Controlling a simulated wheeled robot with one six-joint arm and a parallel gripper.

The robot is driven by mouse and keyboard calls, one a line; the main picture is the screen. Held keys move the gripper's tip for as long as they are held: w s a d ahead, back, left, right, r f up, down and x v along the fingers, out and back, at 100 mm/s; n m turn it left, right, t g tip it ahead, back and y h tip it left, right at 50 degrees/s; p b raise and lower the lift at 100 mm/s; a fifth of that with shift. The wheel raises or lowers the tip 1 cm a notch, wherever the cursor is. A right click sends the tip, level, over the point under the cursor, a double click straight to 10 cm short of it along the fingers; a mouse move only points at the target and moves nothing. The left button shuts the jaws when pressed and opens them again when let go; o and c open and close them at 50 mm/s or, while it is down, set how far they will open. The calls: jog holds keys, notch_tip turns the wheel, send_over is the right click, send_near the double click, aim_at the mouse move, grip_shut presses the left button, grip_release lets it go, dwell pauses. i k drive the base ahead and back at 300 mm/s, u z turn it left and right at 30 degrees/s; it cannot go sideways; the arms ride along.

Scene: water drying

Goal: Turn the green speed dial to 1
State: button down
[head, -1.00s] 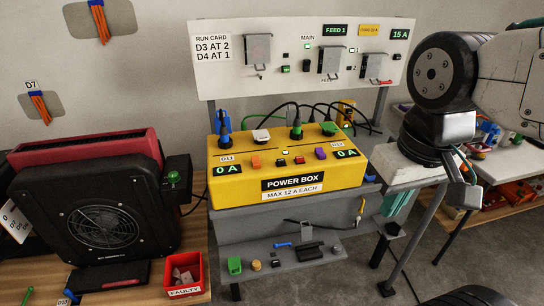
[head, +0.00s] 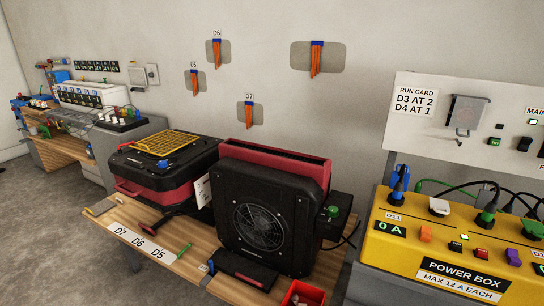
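The green speed dial (head: 333,211) sits on top of a small black control box (head: 333,228) on the right side of a black and red fan machine (head: 268,215). The machine stands on a wooden bench. The dial is small in this view, and I cannot read its number or setting. A run card (head: 414,103) on the white board reads D3 AT 2 and D4 AT 1. My gripper is not in view.
A yellow power box (head: 450,258) with plugs and cables stands right of the fan machine. A red bin (head: 303,294) is at the bench's front edge. Another black and red machine (head: 165,165) stands to the left. Grey floor is open at lower left.

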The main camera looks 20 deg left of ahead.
aim_at(332, 212)
jog(key=k, duration=0.5)
jog(key=u, duration=0.85)
jog(key=i, duration=1.3)
jog(key=z, duration=0.85)
